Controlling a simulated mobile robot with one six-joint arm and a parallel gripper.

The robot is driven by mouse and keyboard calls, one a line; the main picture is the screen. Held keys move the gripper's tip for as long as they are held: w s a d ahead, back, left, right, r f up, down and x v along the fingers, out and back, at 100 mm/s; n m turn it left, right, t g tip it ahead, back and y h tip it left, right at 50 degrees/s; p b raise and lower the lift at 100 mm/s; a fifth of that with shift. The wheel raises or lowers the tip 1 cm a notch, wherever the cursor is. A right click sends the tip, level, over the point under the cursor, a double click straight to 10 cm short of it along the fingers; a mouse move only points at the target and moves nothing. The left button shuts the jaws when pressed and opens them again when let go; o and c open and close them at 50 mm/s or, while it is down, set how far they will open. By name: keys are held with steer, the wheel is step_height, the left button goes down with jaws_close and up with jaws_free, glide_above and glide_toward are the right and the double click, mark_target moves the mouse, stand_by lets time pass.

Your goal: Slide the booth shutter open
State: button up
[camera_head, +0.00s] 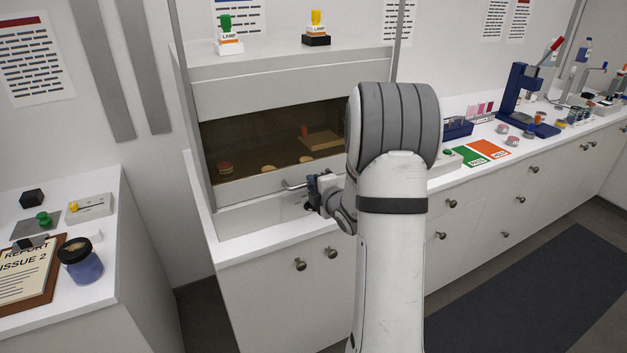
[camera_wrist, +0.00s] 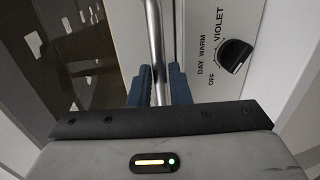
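The booth shutter (camera_head: 262,135) is a dark, see-through panel that covers the front of the grey booth; it looks lowered. Its metal bar handle (camera_head: 293,187) runs along the lower edge, partly hidden by my arm. My gripper (camera_head: 316,190) is at the handle. In the wrist view the handle (camera_wrist: 156,50) passes between the two blue fingers of my gripper (camera_wrist: 160,85), which sit close on both sides of it and look shut on it. The contact itself is hard to see.
A lamp-mode knob (camera_wrist: 236,55) is on the booth panel beside the handle. Dishes (camera_head: 225,168) show behind the shutter. Counter items (camera_head: 487,149) lie to the right.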

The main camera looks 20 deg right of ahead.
steer(key=shift+w+f, duration=0.15)
steer(key=shift+w, duration=0.55)
steer(key=shift+c, duration=0.6)
jaws_close()
